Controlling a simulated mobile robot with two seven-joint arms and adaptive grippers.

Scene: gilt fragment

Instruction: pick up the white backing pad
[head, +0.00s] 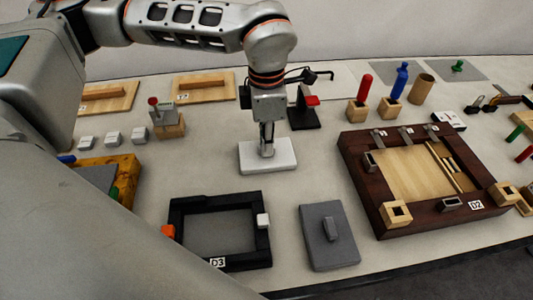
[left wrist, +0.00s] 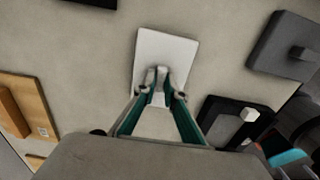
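The white backing pad (head: 283,158) lies flat on the table, left of centre in the head view. It also shows in the left wrist view (left wrist: 180,48) as a pale rectangle with a small upright handle. My left gripper (head: 266,150) comes down over the pad from above. In the left wrist view its two green-sided fingers (left wrist: 164,94) come close together on either side of the handle, and it looks shut on it. The fingertips partly hide the handle. My right gripper is not in view.
A black frame tray (head: 265,252) marked D3 and a grey pad with a handle (head: 318,245) lie in front. A dark wooden frame (head: 363,205) marked D2 is at right. A black stand with a red part (head: 305,114) is close behind the gripper. Small grey blocks (head: 112,136) lie left.

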